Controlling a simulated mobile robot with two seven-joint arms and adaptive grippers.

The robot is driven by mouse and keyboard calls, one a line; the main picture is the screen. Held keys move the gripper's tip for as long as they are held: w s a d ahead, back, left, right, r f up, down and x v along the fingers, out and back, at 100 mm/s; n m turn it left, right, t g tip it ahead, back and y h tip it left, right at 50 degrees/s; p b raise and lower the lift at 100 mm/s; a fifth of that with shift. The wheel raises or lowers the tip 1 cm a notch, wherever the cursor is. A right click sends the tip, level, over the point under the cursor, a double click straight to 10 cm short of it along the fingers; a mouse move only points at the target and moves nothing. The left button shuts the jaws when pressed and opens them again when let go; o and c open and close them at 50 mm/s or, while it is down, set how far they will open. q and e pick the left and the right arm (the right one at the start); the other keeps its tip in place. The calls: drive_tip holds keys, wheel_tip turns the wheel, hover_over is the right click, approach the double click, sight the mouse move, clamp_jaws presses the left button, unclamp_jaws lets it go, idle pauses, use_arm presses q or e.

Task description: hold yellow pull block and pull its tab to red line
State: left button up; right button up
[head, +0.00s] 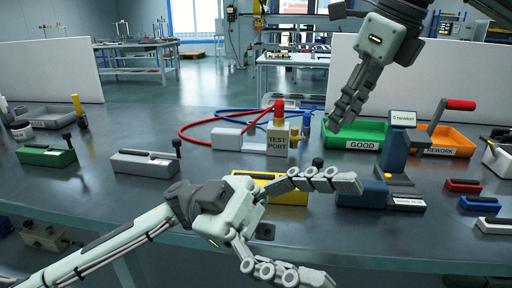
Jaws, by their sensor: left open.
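The yellow pull block (291,198) lies on the bench in the middle, partly hidden behind my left gripper's upper finger. A black knob (318,162) stands at its far right end and looks like its tab. I cannot make out a red line on it. My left gripper (326,230) is open, with one finger across the front of the block and the other lower, over the bench's front edge. I cannot tell if the upper finger touches the block. My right gripper (337,122) points down above the left end of the green GOOD tray (367,144); its finger spacing is unclear.
A test port (279,140) with red and blue hoses stands behind the block. Grey (145,165) and green (46,156) pull blocks lie to the left. A blue block (361,196), a blue stand and an orange REWORK tray (445,146) are to the right.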

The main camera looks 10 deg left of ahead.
use_arm(q)
drive_tip(key=w+d+f+t+y, duration=0.1)
drive_tip(key=w+f+t+y, duration=0.2)
drive_tip(key=w, duration=0.3)
drive_tip(key=n+t+y, duration=0.8)
drive_tip(key=n+y, duration=0.3)
drive_tip(key=y, duration=0.5)
hover_over(256, 178)
drive_tip(key=shift+d+f, duration=0.15)
drive_tip(key=shift+f, duration=0.4)
drive_tip(key=shift+d+f, duration=0.15)
drive_tip(key=shift+f, duration=0.35)
drive_tip(key=shift+a+f+y, duration=0.2)
drive_tip(key=shift+a+y, duration=0.05)
drive_tip(key=shift+y, duration=0.15)
drive_tip(key=shift+a+f+n, duration=0.1)
drive_tip(key=shift+f+n, duration=0.2)
drive_tip(key=shift+f, duration=3.55)
drive_tip(key=shift+s, duration=0.1)
